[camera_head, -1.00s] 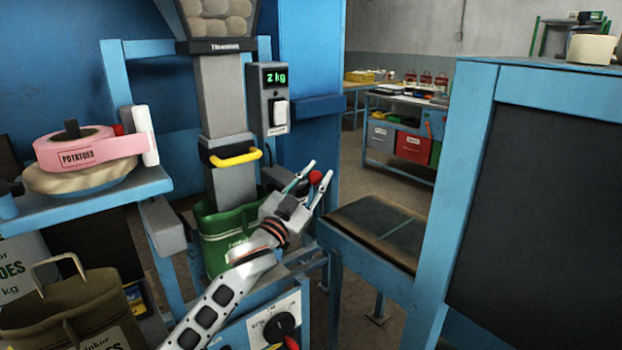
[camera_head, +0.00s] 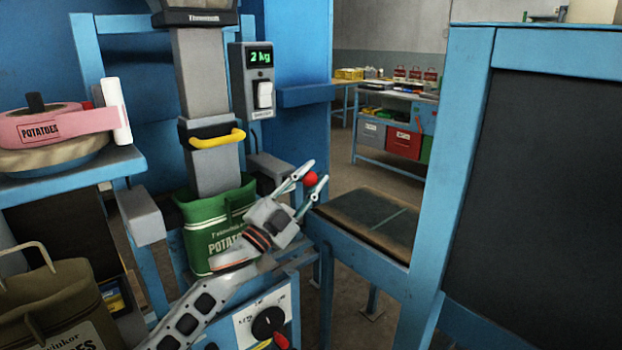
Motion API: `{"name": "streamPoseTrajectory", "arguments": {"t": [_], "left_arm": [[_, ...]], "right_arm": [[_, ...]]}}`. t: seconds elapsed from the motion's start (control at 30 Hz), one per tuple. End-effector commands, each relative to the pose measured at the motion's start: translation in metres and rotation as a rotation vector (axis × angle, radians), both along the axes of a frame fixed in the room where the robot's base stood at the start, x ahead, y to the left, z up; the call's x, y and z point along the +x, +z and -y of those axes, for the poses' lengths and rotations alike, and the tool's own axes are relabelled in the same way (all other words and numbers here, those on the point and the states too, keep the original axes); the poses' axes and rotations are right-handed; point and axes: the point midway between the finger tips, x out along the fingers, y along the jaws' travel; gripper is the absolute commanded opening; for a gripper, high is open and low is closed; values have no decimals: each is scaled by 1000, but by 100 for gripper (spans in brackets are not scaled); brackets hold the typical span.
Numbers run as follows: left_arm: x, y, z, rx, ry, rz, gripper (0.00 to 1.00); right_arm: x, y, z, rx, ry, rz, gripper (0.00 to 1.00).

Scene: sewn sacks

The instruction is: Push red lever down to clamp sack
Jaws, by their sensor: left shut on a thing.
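The green potato sack (camera_head: 215,235) hangs open under the grey filling spout (camera_head: 205,85), whose lower end reaches into its mouth. The red ball knob of the lever (camera_head: 311,179) is at the sack's right side. My left gripper (camera_head: 315,172) reaches up from below, in front of the sack, and its fingers are shut on the red knob. The gripper hides the lever's shaft and part of the sack's front. A grey clamp bar (camera_head: 272,168) shows behind the gripper. My right gripper is not in view.
A scale display (camera_head: 260,58) reads 2 kg. A yellow handle (camera_head: 217,139) crosses the spout. A dial panel (camera_head: 265,318) is below the sack. A blue-framed dark panel (camera_head: 545,180) stands at right. A pink POTATOES roll (camera_head: 40,128) and olive sack (camera_head: 50,310) are at left.

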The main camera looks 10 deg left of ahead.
Motion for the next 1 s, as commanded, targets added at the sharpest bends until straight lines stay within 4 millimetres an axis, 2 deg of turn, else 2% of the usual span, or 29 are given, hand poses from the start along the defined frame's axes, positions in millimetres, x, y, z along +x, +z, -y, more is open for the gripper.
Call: {"name": "streamPoseTrajectory", "arguments": {"t": [0.33,0.37,0.4,0.8,1.0], "left_arm": [[0,-3,1,7,1,0,0],[0,-3,1,7,1,0,31],[0,-3,1,7,1,0,41],[-2,-3,-1,4,1,0,41],[-23,-16,-13,6,2,-2,41]], "right_arm": [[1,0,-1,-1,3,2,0],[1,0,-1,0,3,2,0],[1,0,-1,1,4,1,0],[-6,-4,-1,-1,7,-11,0],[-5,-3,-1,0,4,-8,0]]}}
